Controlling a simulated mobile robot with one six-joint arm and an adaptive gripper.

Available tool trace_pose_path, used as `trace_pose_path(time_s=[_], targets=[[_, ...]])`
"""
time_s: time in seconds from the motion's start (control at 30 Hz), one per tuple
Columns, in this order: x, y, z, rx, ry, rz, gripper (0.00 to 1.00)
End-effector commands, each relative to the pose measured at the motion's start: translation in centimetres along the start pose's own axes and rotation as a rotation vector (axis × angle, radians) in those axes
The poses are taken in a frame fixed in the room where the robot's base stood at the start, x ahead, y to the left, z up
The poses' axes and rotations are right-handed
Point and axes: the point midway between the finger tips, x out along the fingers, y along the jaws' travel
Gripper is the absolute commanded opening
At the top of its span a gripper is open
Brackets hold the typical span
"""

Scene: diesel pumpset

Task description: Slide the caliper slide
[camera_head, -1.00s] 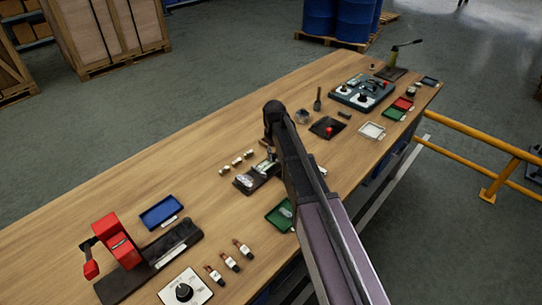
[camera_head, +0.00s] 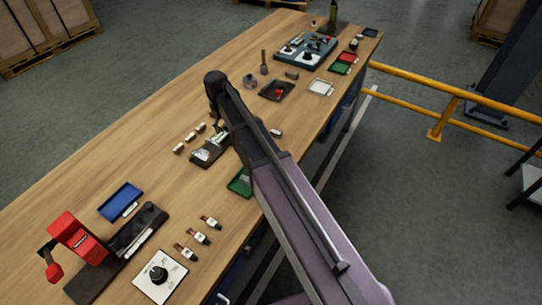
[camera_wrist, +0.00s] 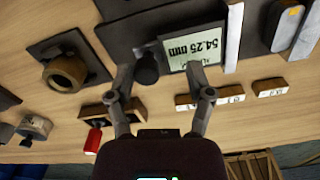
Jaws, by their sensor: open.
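The caliper is a dark device with a lit display (camera_wrist: 188,50) reading 54.25 mm, upside down in the wrist view. A round black knob (camera_wrist: 147,69) is beside the display. In the head view the caliper's dark base (camera_head: 207,156) is mid-table, partly hidden by my arm. My gripper (camera_wrist: 157,73) is open, its fingertips to either side of the knob, close to the caliper. I cannot tell whether they touch it. In the head view my arm hides most of the gripper.
Small labelled blocks (camera_head: 190,137) lie beside the caliper. A green tray (camera_head: 239,183) is on its near side. A blue tray (camera_head: 120,201) and a red-handled device (camera_head: 77,238) stand at the lower left. A yellow rail (camera_head: 430,88) runs right of the table.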

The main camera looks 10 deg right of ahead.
Motion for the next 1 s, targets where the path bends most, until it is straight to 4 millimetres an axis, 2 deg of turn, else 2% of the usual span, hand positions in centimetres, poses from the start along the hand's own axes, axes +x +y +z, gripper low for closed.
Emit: trace_pose_path(time_s=[0.13,1.0], targets=[[-0.4,-1.4,0.4,0.0,0.0,0.0,0.68],[-8.0,-1.2,0.3,0.001,0.0,0.0,0.68]])
